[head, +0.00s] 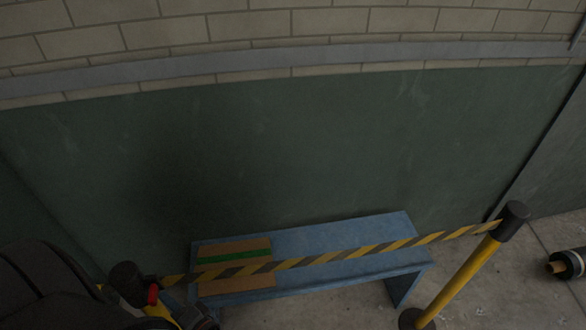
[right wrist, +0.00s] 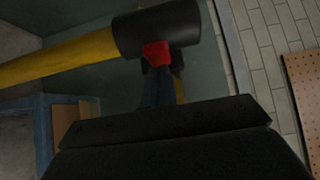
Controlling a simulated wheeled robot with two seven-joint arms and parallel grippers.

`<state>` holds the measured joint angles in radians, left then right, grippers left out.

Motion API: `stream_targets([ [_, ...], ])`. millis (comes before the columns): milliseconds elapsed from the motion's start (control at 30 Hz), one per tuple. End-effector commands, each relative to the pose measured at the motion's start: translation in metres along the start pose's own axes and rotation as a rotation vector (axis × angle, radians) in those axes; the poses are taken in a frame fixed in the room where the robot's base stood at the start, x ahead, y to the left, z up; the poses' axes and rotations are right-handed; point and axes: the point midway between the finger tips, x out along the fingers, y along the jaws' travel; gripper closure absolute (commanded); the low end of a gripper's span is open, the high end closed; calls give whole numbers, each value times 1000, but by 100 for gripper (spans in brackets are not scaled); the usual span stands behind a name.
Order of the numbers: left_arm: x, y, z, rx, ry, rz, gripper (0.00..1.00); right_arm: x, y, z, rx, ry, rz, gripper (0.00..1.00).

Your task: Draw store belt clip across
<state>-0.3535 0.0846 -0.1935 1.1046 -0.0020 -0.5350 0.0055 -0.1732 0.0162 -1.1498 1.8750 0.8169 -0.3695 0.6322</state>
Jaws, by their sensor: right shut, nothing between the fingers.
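A yellow and black striped belt (head: 345,255) runs from the black head of the right post (head: 513,212) across to the left post's black head (head: 127,284). A red clip (head: 153,294) sits at the belt's left end, against the side of that head. In the right wrist view the red clip (right wrist: 157,54) is close to the black post head (right wrist: 157,32); whether it is fully seated cannot be told. My right gripper (head: 203,317) is shut and empty, just below and right of the clip, partly cut off. My left gripper is not in view.
A blue bench (head: 330,243) stands against the green wall behind the belt. A brown box with a green stripe (head: 235,250) lies on its left part. A black and yellow cylinder (head: 566,263) lies on the floor at far right.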

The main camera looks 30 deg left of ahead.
Motion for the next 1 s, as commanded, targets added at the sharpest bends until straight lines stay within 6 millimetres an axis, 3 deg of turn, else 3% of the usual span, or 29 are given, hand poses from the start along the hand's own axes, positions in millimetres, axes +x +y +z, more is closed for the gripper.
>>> stream_targets([
  [333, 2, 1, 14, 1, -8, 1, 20, 9, 0, 9, 1, -3, 1, 100],
  [667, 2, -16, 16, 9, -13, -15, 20, 7, 1, 11, 2, -5, 0, 100],
  [767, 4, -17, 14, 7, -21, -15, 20, 0, 2, 11, 3, -5, -1, 100],
  [867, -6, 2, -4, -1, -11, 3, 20, -13, 4, 10, 2, -4, 1, 100],
  [1000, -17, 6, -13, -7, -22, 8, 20, -36, 4, 7, 0, 1, 1, 100],
])
